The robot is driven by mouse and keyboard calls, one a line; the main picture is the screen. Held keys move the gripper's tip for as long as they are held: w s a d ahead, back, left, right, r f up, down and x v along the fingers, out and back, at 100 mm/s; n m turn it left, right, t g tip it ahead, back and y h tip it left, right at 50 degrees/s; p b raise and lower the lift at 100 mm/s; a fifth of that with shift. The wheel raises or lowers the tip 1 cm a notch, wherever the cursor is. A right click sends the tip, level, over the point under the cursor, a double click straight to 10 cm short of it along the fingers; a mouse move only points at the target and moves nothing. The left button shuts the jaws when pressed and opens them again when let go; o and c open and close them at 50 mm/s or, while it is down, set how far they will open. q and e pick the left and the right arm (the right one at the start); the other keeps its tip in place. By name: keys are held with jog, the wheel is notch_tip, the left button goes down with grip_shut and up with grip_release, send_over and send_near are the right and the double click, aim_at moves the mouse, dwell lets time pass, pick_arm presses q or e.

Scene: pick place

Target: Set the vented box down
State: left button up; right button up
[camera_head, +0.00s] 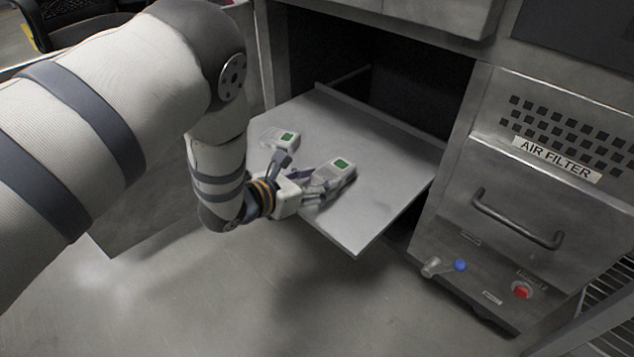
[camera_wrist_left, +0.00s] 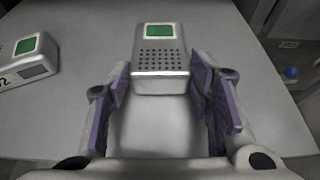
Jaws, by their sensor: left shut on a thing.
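The vented box (camera_head: 338,170) is a small pale grey box with a green square on top, over the grey pull-out shelf (camera_head: 385,165). In the left wrist view the vented box (camera_wrist_left: 160,58) shows rows of dark holes below its green square. My left gripper (camera_head: 308,174) is shut on it, with a purple-padded finger on each side in the wrist view (camera_wrist_left: 160,82). I cannot tell whether its underside touches the shelf. My right gripper is not in view.
A similar box (camera_head: 281,137) with a green square stands to the left on the shelf; it also shows in the wrist view (camera_wrist_left: 28,60). A cabinet labelled AIR FILTER (camera_head: 556,158), with a handle (camera_head: 515,220), stands at right. The shelf's right part is clear.

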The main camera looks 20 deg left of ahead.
pick_arm(q)
jog(key=shift+f, duration=0.1)
jog(key=o, duration=1.3)
jog(key=shift+c, duration=0.2)
